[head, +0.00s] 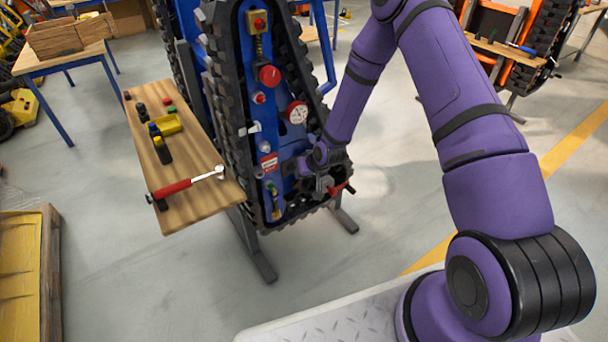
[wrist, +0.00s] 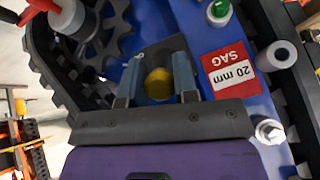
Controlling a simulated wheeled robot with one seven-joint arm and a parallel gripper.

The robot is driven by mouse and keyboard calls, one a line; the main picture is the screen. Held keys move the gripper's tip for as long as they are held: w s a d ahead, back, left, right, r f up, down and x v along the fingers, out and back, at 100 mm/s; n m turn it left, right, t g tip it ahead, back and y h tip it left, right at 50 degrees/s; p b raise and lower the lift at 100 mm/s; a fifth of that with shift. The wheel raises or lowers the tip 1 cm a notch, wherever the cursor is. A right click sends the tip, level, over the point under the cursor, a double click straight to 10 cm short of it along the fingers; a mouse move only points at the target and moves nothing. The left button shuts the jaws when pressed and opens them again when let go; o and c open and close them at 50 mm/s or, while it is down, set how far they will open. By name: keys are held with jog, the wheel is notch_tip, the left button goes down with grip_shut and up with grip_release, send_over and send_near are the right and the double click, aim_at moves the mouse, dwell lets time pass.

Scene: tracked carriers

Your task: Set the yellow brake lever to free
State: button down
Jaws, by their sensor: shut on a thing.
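The yellow brake lever shows as a rounded yellow knob (wrist: 159,84) between my two fingers in the wrist view, in front of a dark plate on the blue side of the tracked carrier. My gripper (wrist: 158,70) is shut on this knob. In the head view my gripper (head: 322,184) is at the lower right of the carrier's blue panel (head: 290,145), and it hides the lever there. The lever's shaft and any position marks are hidden, so I cannot tell its setting.
A red-handled part (head: 340,189) is close beside my gripper. A red "20 mm SAG" label (wrist: 228,70), a green knob (wrist: 218,11) and bolts are nearby. The black track (head: 232,140) surrounds the panel.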

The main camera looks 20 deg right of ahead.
dwell(0.4)
jog(key=c, duration=0.9)
grip_release()
jog(key=v, duration=1)
jog(key=shift+s+d+r, duration=0.15)
jog(key=shift+r, duration=0.2)
